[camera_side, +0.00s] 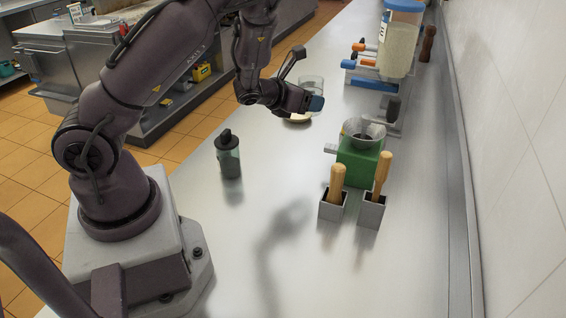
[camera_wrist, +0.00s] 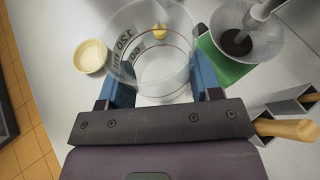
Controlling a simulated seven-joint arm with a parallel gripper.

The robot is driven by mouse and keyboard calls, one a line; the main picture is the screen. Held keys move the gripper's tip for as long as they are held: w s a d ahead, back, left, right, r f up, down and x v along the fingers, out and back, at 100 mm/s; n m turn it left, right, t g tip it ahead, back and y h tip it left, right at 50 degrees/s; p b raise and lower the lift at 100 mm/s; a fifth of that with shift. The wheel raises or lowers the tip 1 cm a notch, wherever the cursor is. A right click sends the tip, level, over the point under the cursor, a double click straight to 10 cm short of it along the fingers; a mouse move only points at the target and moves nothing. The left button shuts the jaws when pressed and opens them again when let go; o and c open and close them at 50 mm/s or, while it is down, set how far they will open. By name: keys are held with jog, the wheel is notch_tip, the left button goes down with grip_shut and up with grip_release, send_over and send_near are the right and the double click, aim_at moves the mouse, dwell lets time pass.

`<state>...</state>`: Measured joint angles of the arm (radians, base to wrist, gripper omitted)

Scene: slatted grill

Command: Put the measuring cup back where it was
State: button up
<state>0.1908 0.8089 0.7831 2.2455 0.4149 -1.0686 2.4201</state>
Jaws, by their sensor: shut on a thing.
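The clear measuring cup (camera_side: 312,83) with printed markings is held between the blue fingertips of my gripper (camera_side: 310,102). It fills the upper middle of the wrist view (camera_wrist: 150,55), where the two fingers of my gripper (camera_wrist: 162,84) press on its opposite sides. The cup looks see-through, and no contents can be made out for certain. In the side view it appears roughly upright and above the counter, partly hidden by my gripper. Its exact height cannot be told.
A cream round dish (camera_wrist: 90,56) lies left of the cup. A green block (camera_side: 358,165) bears a metal funnel (camera_side: 364,132) with dark contents. Two grey holders (camera_side: 372,212) carry wooden-handled tools. A dark bottle (camera_side: 229,158) stands alone. The front counter (camera_side: 400,275) is clear.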

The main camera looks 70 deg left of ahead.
jog(key=s+a+f+m+h, duration=0.35)
jog(key=a+f, duration=0.25)
jog(key=a, duration=0.2)
jog(key=m+g+h, duration=0.3)
jog(key=m+h, duration=0.6)
send_over(278, 161)
notch_tip(278, 161, down, 5)
jog(key=shift+r, duration=0.15)
jog(key=shift+f, duration=2.35)
jog(key=shift+f, duration=0.1)
jog(key=o, duration=0.9)
jog(key=shift+o, duration=0.2)
